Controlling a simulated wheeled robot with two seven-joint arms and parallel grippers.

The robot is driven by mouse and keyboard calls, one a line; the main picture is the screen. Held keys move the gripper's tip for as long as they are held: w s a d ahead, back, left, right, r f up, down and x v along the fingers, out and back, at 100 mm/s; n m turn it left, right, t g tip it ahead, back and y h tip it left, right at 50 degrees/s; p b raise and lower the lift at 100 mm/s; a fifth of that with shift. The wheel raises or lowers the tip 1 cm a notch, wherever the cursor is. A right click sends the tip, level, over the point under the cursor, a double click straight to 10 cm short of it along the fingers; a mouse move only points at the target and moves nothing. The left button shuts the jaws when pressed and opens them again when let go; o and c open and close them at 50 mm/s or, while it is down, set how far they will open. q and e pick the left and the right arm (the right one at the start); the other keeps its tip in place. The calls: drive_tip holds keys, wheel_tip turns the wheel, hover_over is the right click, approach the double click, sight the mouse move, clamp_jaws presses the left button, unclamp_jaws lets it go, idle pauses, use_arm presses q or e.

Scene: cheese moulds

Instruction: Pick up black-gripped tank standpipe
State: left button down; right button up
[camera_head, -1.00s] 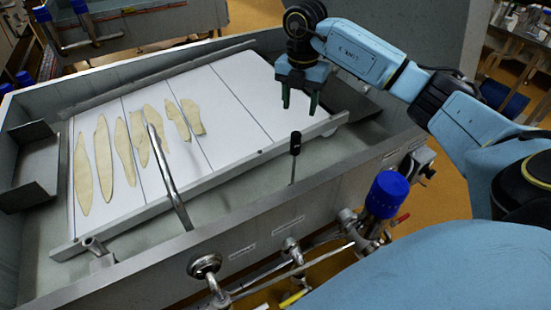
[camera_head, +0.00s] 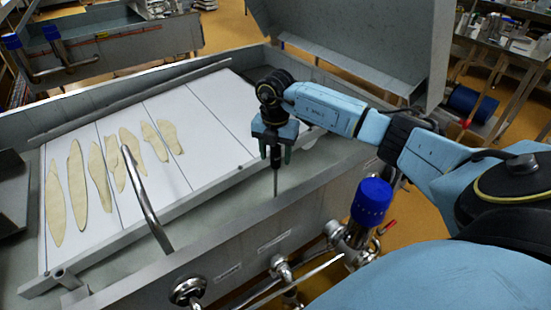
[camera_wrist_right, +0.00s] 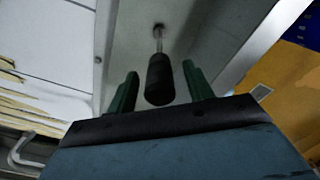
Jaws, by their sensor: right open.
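The black-gripped tank standpipe (camera_head: 275,182) stands upright in the steel tank near its front wall, a thin metal rod with a black handle on top. My right gripper (camera_head: 275,158) is open right above and around the handle in the head view. In the right wrist view the black grip (camera_wrist_right: 160,80) lies between the two green fingers of the right gripper (camera_wrist_right: 160,92), with a gap on each side. The rod runs away from the grip toward the tank floor. My left gripper is in neither view.
White boards (camera_head: 206,150) carrying several pale flat pieces (camera_head: 76,190) lie in the tank left of the standpipe. A bent steel pipe (camera_head: 146,198) rises over the near edge. A blue-capped valve (camera_head: 371,203) stands outside the front wall.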

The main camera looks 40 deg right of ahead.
drive_tip(key=shift+f, duration=0.45)
clamp_jaws()
drive_tip(key=shift+r, duration=0.15)
